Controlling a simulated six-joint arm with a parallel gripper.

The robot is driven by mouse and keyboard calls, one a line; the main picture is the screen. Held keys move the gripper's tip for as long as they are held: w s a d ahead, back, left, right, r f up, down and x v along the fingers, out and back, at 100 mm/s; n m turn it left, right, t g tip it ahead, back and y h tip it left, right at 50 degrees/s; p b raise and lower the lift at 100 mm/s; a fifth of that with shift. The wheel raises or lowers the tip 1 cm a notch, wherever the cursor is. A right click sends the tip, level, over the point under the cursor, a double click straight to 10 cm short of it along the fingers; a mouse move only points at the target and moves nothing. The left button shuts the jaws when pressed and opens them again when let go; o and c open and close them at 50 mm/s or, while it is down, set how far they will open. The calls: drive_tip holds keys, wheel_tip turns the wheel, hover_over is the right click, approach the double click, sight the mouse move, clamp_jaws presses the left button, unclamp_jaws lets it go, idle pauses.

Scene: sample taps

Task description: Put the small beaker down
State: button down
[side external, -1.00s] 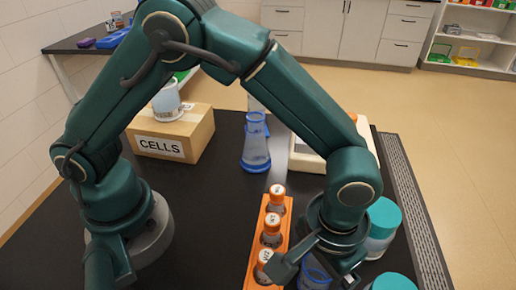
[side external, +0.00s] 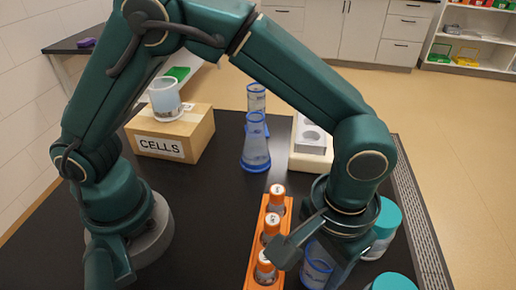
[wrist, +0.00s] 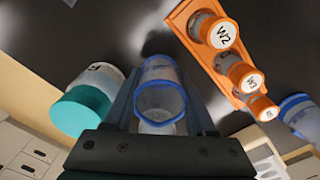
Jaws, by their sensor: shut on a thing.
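The small beaker (side external: 317,264) is clear with a blue rim, at the front right of the black table in the side view. My gripper (side external: 316,254) is shut on it, with a finger on either side. In the wrist view the beaker (wrist: 160,100) sits between the two dark fingers, its round mouth towards the camera. The arm and a finger hide part of it in the side view. I cannot tell whether its base touches the table.
An orange rack (side external: 254,250) with orange-capped vials stands just left of the beaker. Teal-lidded jars (side external: 386,218) stand close on its right. Behind are a blue-rimmed flask (side external: 256,153), a white device (side external: 312,155) and a CELLS box (side external: 160,147) bearing a cup (side external: 165,100). The table's left-centre is clear.

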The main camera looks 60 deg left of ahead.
drive_tip(key=w+a+r, duration=0.4)
drive_tip(key=a+r, duration=0.3)
drive_tip(key=a, duration=0.3)
drive_tip(key=w+a, duration=0.7)
drive_tip(key=a, duration=0.4)
drive_tip(key=shift+n, duration=0.4)
drive_tip(key=d+f, duration=0.2)
drive_tip(key=d, duration=0.1)
drive_tip(key=w+d+f, duration=0.1)
drive_tip(key=d+f, duration=0.1)
drive_tip(key=d, duration=0.2)
drive_tip(key=d+f, duration=0.2)
drive_tip(key=d, duration=0.2)
drive_tip(key=shift+w+f, duration=0.1)
drive_tip(key=shift+w, duration=0.25)
drive_tip(key=shift+f, duration=2)
drive_tip(key=shift+c, duration=1.1)
unclamp_jaws()
drive_tip(key=shift+f, duration=0.1)
